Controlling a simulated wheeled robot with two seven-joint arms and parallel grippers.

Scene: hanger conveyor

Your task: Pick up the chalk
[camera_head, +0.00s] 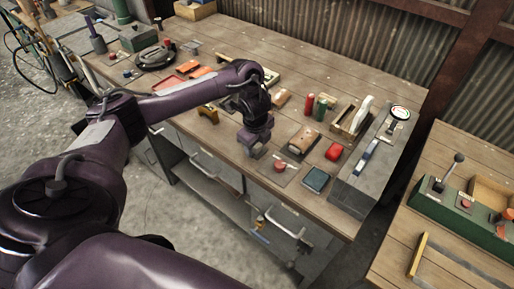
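My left gripper (258,151) points down over the front part of the wooden workbench (237,40), just left of a small plate with a red button (279,166). Its fingertips are small and dark here, and I cannot tell whether they are open or shut or hold anything. I cannot pick out the chalk for certain among the small items on the bench. My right gripper is not in view.
Near the gripper are a brown block (303,140), a red item (334,152), a dark teal box (316,180) and red and green cylinders (309,104). A long grey box (372,165) borders them on the right. A second bench (440,150) stands further right.

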